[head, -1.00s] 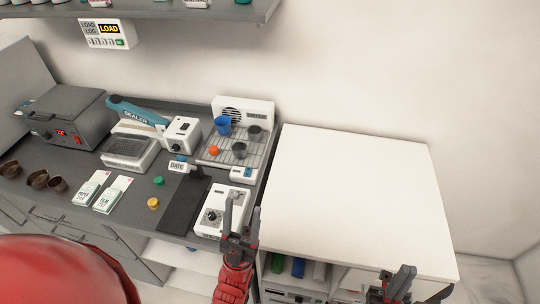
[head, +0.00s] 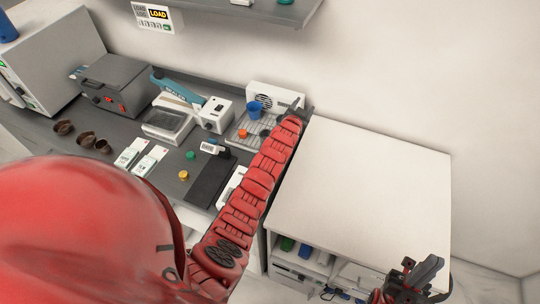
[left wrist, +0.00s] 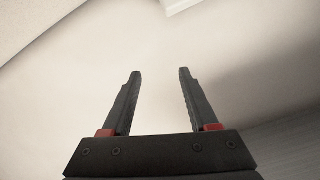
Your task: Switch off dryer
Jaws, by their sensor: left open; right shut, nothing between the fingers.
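My left gripper (head: 297,103) is at the dryer's right end; my arm hides part of the rack and what stands there. In the left wrist view the left gripper (left wrist: 157,85) is open and empty, facing plain wall. My right gripper (head: 428,272) is shut and empty, low at the right.
The white cabinet top (head: 365,190) on the right is clear. A shelf (head: 270,12) hangs above the counter. A white box (head: 214,114), a grey heater box (head: 117,85) and a dark mat (head: 210,178) are left of my arm. A white device (head: 230,186) is partly hidden behind it.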

